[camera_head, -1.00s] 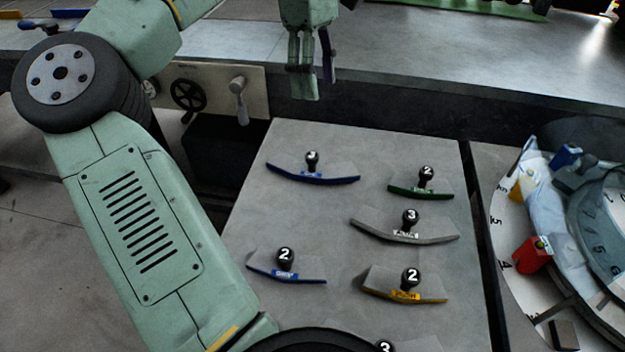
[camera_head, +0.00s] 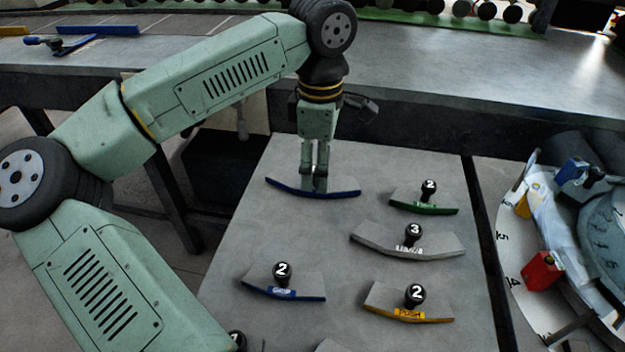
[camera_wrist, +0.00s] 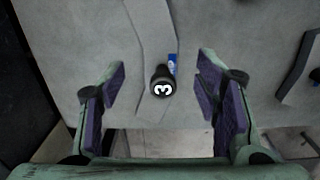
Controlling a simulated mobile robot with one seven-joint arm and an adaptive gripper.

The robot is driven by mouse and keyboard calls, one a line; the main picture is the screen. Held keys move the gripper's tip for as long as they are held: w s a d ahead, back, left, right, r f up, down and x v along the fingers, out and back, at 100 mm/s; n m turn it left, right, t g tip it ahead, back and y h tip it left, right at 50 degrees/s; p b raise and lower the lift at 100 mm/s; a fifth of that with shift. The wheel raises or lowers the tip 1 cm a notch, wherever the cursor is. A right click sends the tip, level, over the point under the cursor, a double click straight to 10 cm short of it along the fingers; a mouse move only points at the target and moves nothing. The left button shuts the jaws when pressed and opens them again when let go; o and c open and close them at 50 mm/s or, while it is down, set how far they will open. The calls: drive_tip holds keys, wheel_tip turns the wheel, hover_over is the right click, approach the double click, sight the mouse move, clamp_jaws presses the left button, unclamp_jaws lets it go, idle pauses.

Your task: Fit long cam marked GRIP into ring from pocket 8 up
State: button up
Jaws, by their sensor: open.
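The long cam with the blue edge (camera_head: 342,194) lies at the back left of the grey table. In the wrist view its black knob (camera_wrist: 161,85) reads 3 and a small blue label, unreadable here, sits beside it. My gripper (camera_head: 315,184) points down over this cam, hiding its knob in the head view. In the wrist view its fingers (camera_wrist: 158,95) stand open on either side of the knob, with gaps to it. The ring (camera_head: 510,255) is at the right, a round numbered bed partly cut off; pocket 8 cannot be made out.
A short blue cam (camera_head: 284,293) with knob 2, a green cam (camera_head: 425,208), a grey cam (camera_head: 408,250) with knob 3 and a yellow cam (camera_head: 408,315) lie nearby. A red block (camera_head: 542,271) and a blue block (camera_head: 572,172) stand at the ring. A dark raised bench edge runs behind.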

drive_tip(key=shift+f+p, duration=0.35)
drive_tip(key=shift+f, duration=1.45)
clamp_jaws()
